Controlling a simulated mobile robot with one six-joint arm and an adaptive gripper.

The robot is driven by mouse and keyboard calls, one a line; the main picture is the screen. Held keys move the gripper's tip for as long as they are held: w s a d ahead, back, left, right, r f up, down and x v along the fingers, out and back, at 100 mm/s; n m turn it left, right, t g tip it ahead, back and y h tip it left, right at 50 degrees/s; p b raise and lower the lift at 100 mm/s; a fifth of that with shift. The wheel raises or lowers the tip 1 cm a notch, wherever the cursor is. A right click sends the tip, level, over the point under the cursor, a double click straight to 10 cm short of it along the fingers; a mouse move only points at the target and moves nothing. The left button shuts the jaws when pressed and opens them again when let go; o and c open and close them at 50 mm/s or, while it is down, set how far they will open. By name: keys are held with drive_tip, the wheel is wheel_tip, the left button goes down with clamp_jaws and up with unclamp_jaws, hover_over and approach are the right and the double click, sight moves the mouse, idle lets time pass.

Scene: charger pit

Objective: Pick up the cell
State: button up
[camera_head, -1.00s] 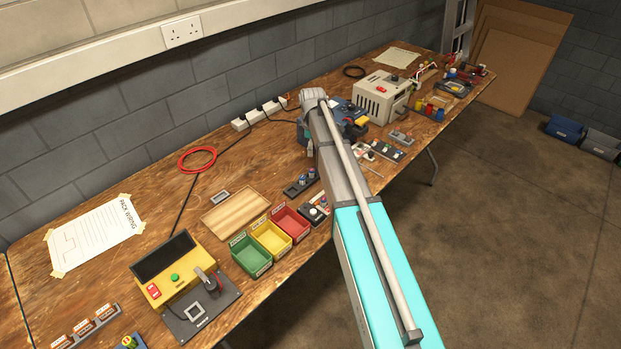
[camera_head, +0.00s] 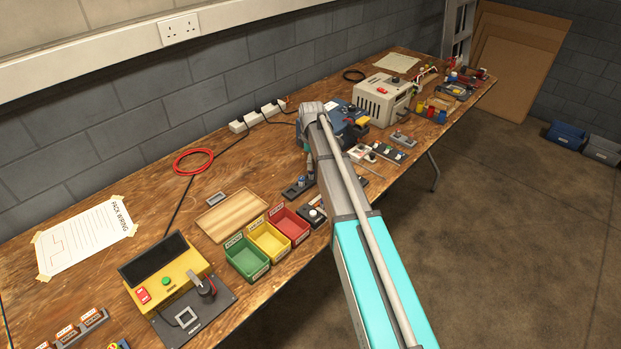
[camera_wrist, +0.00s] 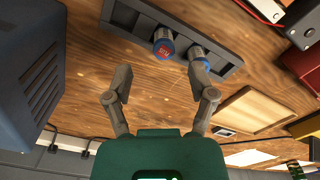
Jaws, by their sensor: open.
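Two blue cells stand in a dark grey rack (camera_wrist: 115,12) in the wrist view. One cell (camera_wrist: 163,48) has a red label patch and lies ahead, between the lines of my fingers. The other cell (camera_wrist: 196,52) is to its right, partly covered by my right finger. My gripper (camera_wrist: 160,74) is open and empty, with its fingertips on either side of a bare patch of wood. Whether the right finger touches the cell I cannot tell. In the head view the rack (camera_head: 291,193) shows beside my arm with a blue-topped cell; my arm hides part of it.
A wooden board (camera_head: 231,216) and green (camera_head: 247,258), yellow (camera_head: 268,242) and red (camera_head: 289,225) bins lie left of the rack. A blue-grey box (camera_wrist: 30,65) stands close on the wrist view's left. A beige power unit (camera_head: 382,98) stands further along the bench.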

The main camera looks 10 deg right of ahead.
sight(311, 172)
idle(0.3)
drive_tip(key=shift+s+a+f+b, duration=0.1)
drive_tip(key=shift+f+b, duration=1.2)
drive_tip(key=shift+b, duration=0.05)
drive_tip(key=shift+s+f+b, duration=0.1)
drive_tip(key=shift+f+b, duration=1.2)
clamp_jaws()
